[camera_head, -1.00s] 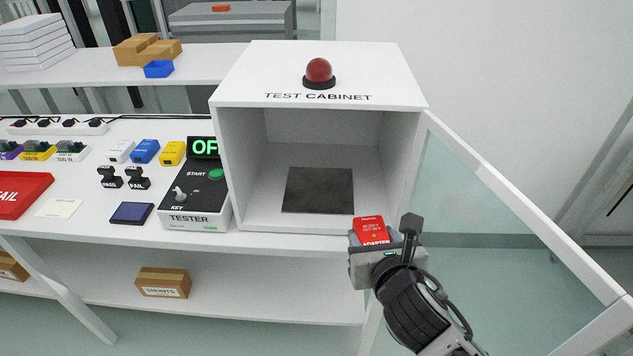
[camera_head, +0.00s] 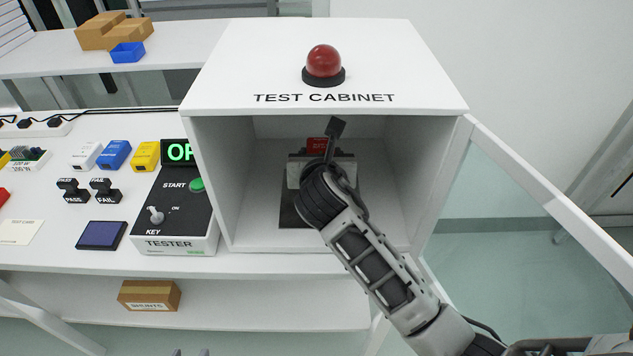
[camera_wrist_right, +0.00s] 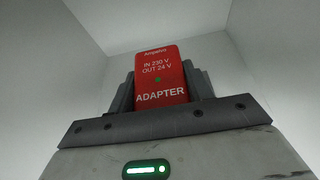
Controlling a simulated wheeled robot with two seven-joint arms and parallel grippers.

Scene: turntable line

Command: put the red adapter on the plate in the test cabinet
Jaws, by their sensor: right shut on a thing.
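The red adapter (camera_head: 317,146) is inside the open test cabinet (camera_head: 330,64), held above the back part of the dark plate (camera_head: 296,216). In the right wrist view the adapter (camera_wrist_right: 162,78) stands between the two jaws, its label facing the camera. My right gripper (camera_head: 318,158) is shut on it; its arm reaches in through the cabinet's front opening and hides much of the plate. I cannot tell whether the adapter touches the plate. Two fingertips of my left gripper (camera_head: 190,352) show at the bottom edge, apart, with nothing visible between them.
The cabinet's glass door (camera_head: 560,215) stands open to the right. A tester (camera_head: 178,215) stands just left of the cabinet. A red lamp (camera_head: 324,62) sits on the cabinet roof. The cabinet's side walls leave some room on both sides of my gripper.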

